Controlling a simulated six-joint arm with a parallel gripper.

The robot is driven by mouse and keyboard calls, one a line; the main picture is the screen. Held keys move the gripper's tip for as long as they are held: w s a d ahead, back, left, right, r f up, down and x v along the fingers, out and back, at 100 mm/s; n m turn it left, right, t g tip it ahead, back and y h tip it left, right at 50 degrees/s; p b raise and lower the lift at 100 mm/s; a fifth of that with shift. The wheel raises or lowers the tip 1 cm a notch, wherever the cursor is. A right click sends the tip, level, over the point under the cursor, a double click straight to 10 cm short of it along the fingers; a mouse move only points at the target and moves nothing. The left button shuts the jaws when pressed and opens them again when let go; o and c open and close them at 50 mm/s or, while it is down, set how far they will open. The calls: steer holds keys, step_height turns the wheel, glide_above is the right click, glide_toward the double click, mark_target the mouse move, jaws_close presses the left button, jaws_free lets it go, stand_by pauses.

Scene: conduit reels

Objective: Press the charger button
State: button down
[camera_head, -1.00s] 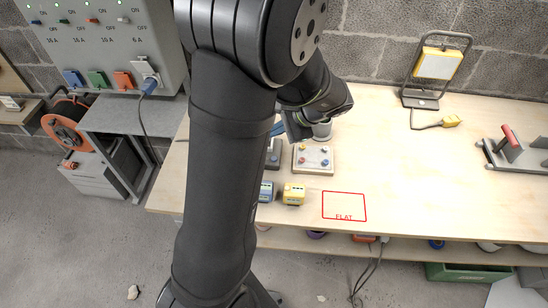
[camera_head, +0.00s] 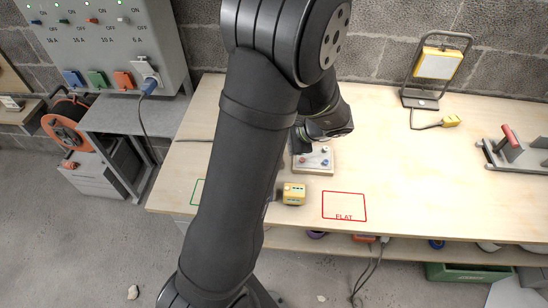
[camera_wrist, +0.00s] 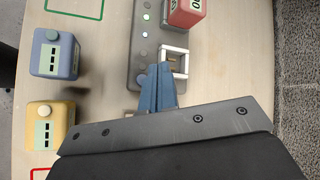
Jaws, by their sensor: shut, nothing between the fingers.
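The charger (camera_wrist: 143,65) is a long grey unit in the wrist view, with a row of small round lights or buttons and a white square-framed bay (camera_wrist: 174,60). Which round spot is its button I cannot tell. A red block (camera_wrist: 185,12) with white marks sits at its upper end. My gripper (camera_wrist: 159,70) has its blue fingers together over the charger, beside the white bay; contact is unclear. A blue battery block (camera_wrist: 54,54) and a yellow one (camera_wrist: 50,122) stand left of the charger.
The yellow block (camera_head: 294,194) is nearer the bench's front edge, beside a red outline marked FLAT (camera_head: 344,206). A work lamp (camera_head: 437,65) stands at the back right. The bench between is clear.

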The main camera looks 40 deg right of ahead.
steer(key=shift+f, duration=2.3)
steer(key=shift+f, duration=0.1)
steer(key=shift+f, duration=0.3)
steer(key=shift+f, duration=0.35)
stand_by(1.0)
steer(key=shift+r, duration=0.8)
steer(key=shift+r, duration=2.5)
steer(key=shift+f, duration=0.1)
